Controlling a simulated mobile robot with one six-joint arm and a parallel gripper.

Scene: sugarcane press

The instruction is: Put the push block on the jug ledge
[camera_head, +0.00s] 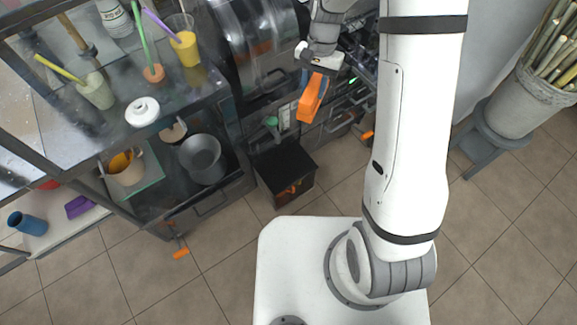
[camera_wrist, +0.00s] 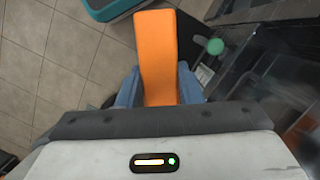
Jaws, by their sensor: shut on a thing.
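The push block appears as a long orange block (camera_head: 312,97), held tilted in front of the press. It also fills the middle of the wrist view (camera_wrist: 158,50). My gripper (camera_head: 314,76) is shut on one end of it, with blue fingers (camera_wrist: 158,88) on both sides in the wrist view. The block's free end points away from the gripper and looks clear of any surface. I cannot tell for certain which surface is the jug ledge. A black box-like stand (camera_head: 285,167) is below the press front, with a green-topped part (camera_head: 271,122) above it.
The dark metal press (camera_head: 262,45) stands behind the block. A glass-topped cart (camera_head: 75,110) at left holds cups and a white lidded dish (camera_head: 142,111). A grey pot (camera_head: 203,158) sits on its lower shelf. A bucket of canes (camera_head: 525,100) stands right. Tiled floor is open below.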

